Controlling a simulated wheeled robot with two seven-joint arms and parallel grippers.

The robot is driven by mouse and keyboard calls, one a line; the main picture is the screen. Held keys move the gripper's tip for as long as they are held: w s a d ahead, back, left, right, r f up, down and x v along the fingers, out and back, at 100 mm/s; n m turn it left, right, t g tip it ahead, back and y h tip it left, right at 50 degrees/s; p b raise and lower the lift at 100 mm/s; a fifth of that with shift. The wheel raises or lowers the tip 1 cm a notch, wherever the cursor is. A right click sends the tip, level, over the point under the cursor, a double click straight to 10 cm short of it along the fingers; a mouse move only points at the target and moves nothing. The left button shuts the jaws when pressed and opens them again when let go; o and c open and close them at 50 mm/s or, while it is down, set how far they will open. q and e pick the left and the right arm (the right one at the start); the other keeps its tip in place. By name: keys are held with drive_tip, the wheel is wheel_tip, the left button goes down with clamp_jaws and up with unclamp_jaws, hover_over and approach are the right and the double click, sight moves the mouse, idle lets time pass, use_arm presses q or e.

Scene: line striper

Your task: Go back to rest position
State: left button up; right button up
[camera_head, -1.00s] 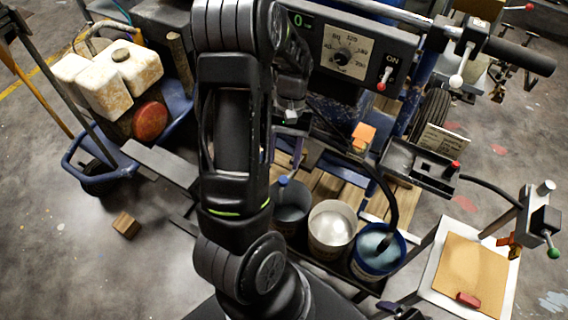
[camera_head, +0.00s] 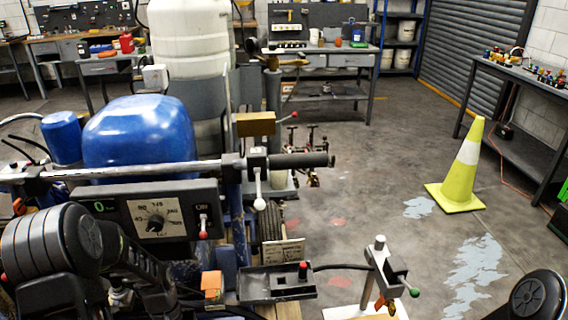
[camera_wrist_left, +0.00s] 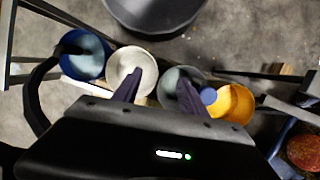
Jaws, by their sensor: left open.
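In the wrist view my left gripper (camera_wrist_left: 160,92) is open, with its two dark fingers apart and nothing between them. It is above a row of buckets: a blue-rimmed bucket (camera_wrist_left: 82,68), a white bucket (camera_wrist_left: 131,66), a grey bucket (camera_wrist_left: 176,80) and a yellow bucket (camera_wrist_left: 236,103). The fingers overlap the white and grey buckets in the picture; I cannot tell the height gap. In the head view my left arm fills the lower left corner. Part of my right arm shows at the lower right corner; its gripper is out of view.
The line striper's handlebar (camera_head: 130,170), control panel (camera_head: 155,217) and blue tank (camera_head: 140,135) stand close ahead. A black tray (camera_head: 275,286) and a small stand with a green knob (camera_head: 384,268) are nearer right. A yellow cone (camera_head: 462,180) stands on open floor.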

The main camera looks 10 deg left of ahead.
use_arm(q)
drive_tip(key=s+d+f+m+t, duration=0.1)
drive_tip(key=s+d+f, duration=0.1)
drive_tip(key=d, duration=0.6)
drive_tip(key=s+d+f+m+t+h, duration=0.1)
drive_tip(key=s+d+f, duration=0.2)
drive_tip(key=d, duration=0.6)
drive_tip(key=s+d+f+m+t, duration=0.1)
drive_tip(key=s+d+f, duration=0.1)
drive_tip(key=d+f, duration=0.3)
drive_tip(key=d, duration=0.3)
drive_tip(key=shift+s+d+f+h, duration=0.2)
drive_tip(key=shift+d+f+h, duration=0.05)
drive_tip(key=shift+h, duration=0.15)
